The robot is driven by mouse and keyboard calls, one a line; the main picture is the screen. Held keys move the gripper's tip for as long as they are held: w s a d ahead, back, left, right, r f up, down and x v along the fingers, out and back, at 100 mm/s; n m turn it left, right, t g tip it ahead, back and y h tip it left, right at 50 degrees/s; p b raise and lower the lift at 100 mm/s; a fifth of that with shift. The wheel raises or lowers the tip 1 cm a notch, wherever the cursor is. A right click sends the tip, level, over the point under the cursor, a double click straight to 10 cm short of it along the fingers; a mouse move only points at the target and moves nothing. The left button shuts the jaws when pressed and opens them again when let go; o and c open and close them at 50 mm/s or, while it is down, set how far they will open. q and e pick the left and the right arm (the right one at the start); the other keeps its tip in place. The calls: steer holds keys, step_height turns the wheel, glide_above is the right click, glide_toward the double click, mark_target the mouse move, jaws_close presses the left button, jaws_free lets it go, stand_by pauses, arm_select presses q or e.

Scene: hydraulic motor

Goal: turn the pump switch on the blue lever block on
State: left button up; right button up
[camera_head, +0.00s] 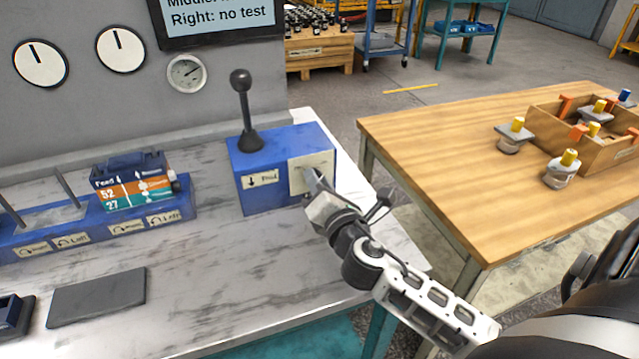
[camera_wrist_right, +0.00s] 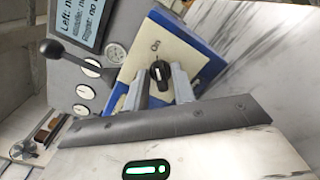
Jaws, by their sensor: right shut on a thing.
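The blue lever block (camera_head: 263,199) stands on the grey bench, with its black ball-topped lever (camera_head: 243,112) upright on top. A cream plate (camera_head: 300,172) is on its side facing my right arm. In the right wrist view, the black pump switch knob (camera_wrist_right: 159,74) sits on that plate. My right gripper (camera_head: 316,187) is at the plate, and in the wrist view its fingers (camera_wrist_right: 160,88) are on either side of the knob, shut on it. In the head view the gripper hides the knob. My left gripper is not in view.
A blue fixture with an orange and teal Feed block (camera_head: 136,190) stands left on the bench. A dark pad (camera_head: 97,297) lies in front. Gauges and a screen (camera_head: 220,15) are behind. A wooden table (camera_head: 445,150) with a crate and several yellow-topped parts stands at right.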

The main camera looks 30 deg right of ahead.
stand_by(0.3)
steer(key=o, duration=0.7)
